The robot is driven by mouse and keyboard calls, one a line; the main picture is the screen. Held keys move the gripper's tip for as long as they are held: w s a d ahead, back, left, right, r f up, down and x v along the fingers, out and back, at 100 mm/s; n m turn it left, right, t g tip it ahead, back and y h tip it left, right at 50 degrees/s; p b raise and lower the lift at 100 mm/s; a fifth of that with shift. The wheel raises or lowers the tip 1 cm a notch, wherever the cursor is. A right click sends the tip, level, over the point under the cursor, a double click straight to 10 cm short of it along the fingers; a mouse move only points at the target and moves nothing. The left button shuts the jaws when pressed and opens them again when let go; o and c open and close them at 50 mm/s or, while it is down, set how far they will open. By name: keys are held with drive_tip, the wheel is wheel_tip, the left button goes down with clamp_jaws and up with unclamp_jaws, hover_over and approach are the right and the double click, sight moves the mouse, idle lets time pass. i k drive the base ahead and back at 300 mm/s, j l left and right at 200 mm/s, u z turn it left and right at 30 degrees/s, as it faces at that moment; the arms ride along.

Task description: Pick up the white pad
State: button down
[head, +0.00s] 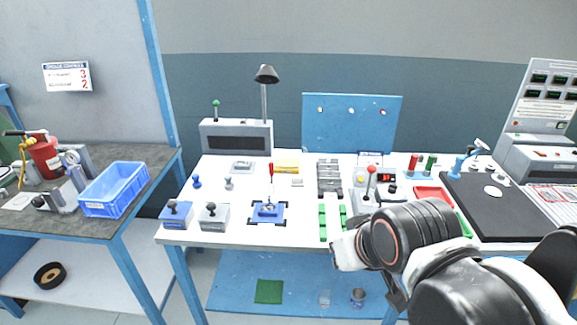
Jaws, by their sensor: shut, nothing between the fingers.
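A small white round piece (493,191), which looks like the white pad, lies flat on the black mat (455,205) at the right of the white bench. My gripper (396,294) is at the front edge of the bench, low and left of the mat, well apart from the white piece. It is shut and empty. My arm covers the mat's front left corner and part of the bench front, and the fingers show only partly.
A red tray (432,196) and a red-knobbed lever (371,182) stand left of the mat. Green rails (323,222), a blue lever base (268,211) and a lamp (265,90) are farther left. A blue crate (114,188) sits on the side table. Much of the mat is clear.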

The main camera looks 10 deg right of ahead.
sight(297, 179)
drive_tip(key=i+j+z, duration=0.2)
drive_tip(key=i, duration=1.15)
drive_tip(key=l, duration=0.15)
